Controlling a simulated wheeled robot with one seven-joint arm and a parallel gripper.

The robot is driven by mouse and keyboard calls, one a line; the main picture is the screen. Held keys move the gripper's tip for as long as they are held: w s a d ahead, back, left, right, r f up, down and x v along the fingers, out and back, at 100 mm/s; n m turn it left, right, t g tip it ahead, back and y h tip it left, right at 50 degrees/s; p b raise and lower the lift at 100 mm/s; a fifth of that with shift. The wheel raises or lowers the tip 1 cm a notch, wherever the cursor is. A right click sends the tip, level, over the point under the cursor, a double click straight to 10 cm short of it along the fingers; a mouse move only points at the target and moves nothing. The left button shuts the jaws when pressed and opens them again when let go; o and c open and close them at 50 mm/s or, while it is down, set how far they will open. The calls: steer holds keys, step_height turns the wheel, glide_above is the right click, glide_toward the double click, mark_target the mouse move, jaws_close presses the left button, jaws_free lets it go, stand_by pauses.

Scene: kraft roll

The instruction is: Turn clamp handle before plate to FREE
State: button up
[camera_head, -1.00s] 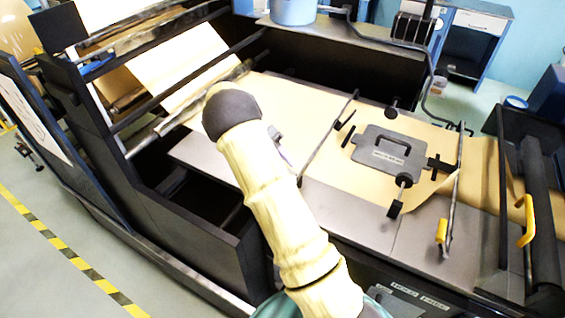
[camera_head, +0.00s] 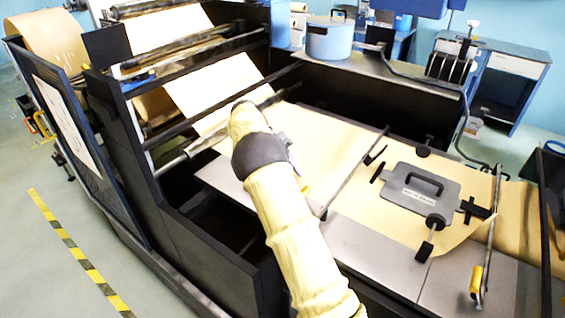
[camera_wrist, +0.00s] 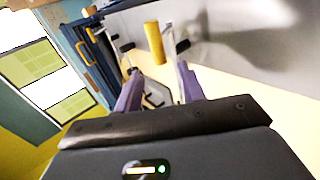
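The grey plate (camera_head: 408,198) with a black handle lies on the brown paper in the head view. A clamp bar (camera_head: 352,172) crosses the paper left of it; its near end is by my arm. Another bar (camera_head: 491,235) on the right has a yellow handle (camera_head: 475,281) at its near end. In the wrist view a yellow handle (camera_wrist: 155,43) stands ahead of my gripper (camera_wrist: 159,78), apart from the fingers. The two purple-grey fingers are spread and empty. My sleeved arm mostly hides the gripper in the head view. No FREE mark is legible.
Brown paper (camera_head: 225,85) runs down from rollers at the left onto the grey table (camera_head: 375,255). Black knobs (camera_head: 426,245) stand around the plate. A blue pot (camera_head: 330,42) stands on the back ledge. Black frame walls border the table.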

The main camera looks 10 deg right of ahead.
steer(key=p+v, duration=0.1)
steer(key=v, duration=0.3)
steer(key=shift+d+p, duration=0.15)
steer(key=shift+p, duration=0.25)
steer(key=shift+s, duration=0.1)
